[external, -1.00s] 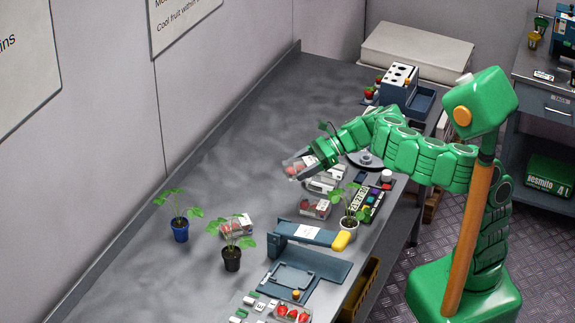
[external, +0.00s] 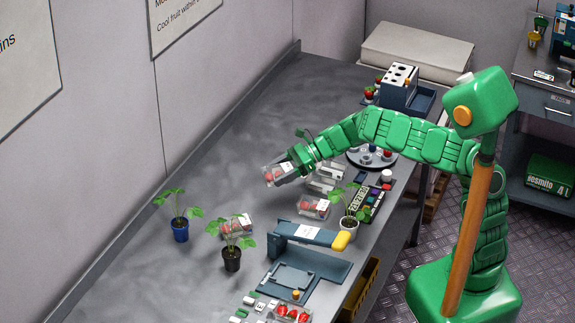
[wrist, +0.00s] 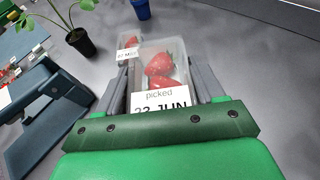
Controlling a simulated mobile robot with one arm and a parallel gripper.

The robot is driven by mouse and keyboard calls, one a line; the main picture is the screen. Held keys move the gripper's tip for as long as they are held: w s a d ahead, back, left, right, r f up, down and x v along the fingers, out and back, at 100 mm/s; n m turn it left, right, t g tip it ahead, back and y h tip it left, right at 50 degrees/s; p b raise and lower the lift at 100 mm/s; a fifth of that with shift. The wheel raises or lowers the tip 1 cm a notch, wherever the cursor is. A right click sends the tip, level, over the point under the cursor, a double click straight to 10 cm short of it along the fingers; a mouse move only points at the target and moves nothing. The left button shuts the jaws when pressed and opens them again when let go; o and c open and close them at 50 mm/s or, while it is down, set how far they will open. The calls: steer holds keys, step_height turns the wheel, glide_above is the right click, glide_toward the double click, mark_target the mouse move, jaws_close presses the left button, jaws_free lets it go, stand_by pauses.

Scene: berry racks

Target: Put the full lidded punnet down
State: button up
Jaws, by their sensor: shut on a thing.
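My gripper (external: 294,166) is shut on a clear lidded punnet (external: 274,175) of red strawberries, held in the air above the bench. A third punnet (external: 313,208) of strawberries stands on the bench below and right of my gripper.
A blue-potted plant (external: 180,229) and a black-potted plant (external: 232,258) stand on the left. A white-potted plant (external: 350,226), a blue press-like device (external: 310,262) and a round tray (external: 372,158) stand to the right. The bench's back left (external: 240,135) is clear.

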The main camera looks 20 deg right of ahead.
steer(key=shift+w+a+f, duration=0.75)
steer(key=shift+w+f, duration=0.05)
steer(key=shift+w, duration=0.05)
glide_above(263, 198)
steer(key=shift+s+f, duration=0.1)
steer(key=shift+f, duration=2.2)
steer(key=shift+f, duration=0.1)
steer(key=shift+a+f, duration=0.1)
steer(key=shift+f, duration=1.5)
steer(key=o, duration=1.1)
steer(key=shift+f, duration=0.1)
